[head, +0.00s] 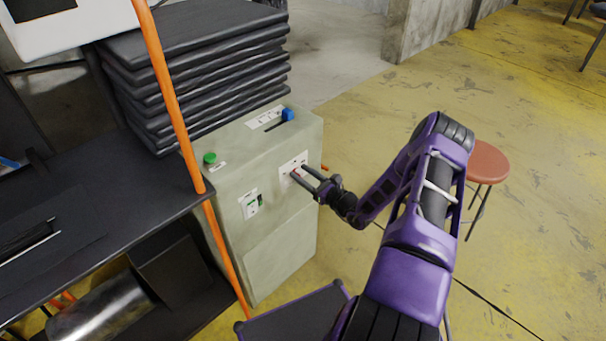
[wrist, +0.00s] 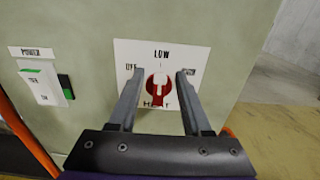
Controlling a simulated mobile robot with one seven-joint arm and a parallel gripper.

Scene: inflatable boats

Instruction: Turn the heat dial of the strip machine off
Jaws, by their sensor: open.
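The strip machine (head: 255,205) is a pale green-grey cabinet. Its heat dial (wrist: 160,90) is red with a whitish middle, on a white plate (wrist: 125,52) reading OFF at left, LOW on top and HEAT below. The word at right is partly hidden by a finger. The dial's pale mark runs up and down, in line with LOW. My gripper (wrist: 161,72) is open, one finger on each side of the dial; I cannot tell whether they touch it. In the head view my gripper (head: 298,171) is at the machine's front, mostly hiding the dial.
A POWER switch (wrist: 40,85) is left of the dial. A green button (head: 209,158) and blue-knobbed lever (head: 287,115) are on top. Black slabs (head: 190,70) are stacked behind. An orange pole (head: 170,95) stands at left. A red stool (head: 487,162) is right on open yellow floor.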

